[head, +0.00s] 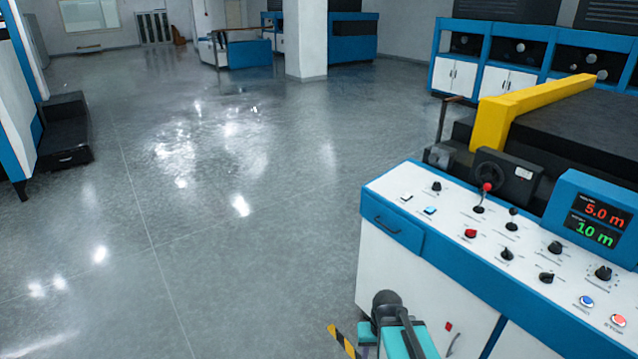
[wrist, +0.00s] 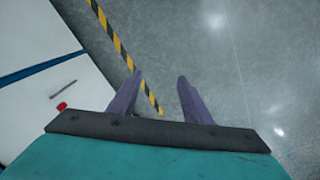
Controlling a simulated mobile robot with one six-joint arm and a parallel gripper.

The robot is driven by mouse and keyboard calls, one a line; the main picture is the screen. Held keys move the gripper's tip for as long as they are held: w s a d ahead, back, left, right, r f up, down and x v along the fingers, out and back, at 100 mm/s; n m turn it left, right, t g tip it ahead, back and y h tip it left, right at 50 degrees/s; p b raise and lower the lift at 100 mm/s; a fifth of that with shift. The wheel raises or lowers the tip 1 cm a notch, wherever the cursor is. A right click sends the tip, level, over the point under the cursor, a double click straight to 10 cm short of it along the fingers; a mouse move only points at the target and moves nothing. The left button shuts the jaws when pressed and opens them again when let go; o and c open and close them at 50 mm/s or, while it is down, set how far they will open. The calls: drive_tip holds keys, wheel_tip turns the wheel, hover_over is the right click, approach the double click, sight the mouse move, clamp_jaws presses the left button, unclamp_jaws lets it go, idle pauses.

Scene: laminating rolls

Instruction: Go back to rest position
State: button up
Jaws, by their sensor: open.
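My gripper (wrist: 160,80) shows in the wrist view, with its two purple-grey fingers apart and nothing between them. Below the fingers is bare floor with a yellow-black striped line. In the head view, a teal and dark part of my arm shows at the bottom edge, in front of the white side of the control console (head: 385,262). The fingers cannot be made out there. The console also shows at the left of the wrist view (wrist: 40,95), beside the gripper and apart from it.
A yellow bar (head: 530,105) stands behind. Open grey floor (head: 220,220) lies left. A pillar (head: 306,40) and machines stand farther back.

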drive_tip(key=s+f+g+b, duration=0.5)
drive_tip(key=s+f+b, duration=0.5)
drive_tip(key=s+f, duration=1.6)
drive_tip(key=shift+f+g, duration=0.4)
drive_tip(key=shift+f, duration=0.65)
drive_tip(key=shift+d, duration=0.1)
drive_tip(key=shift+c, duration=0.6)
drive_tip(key=shift+c, duration=1.2)
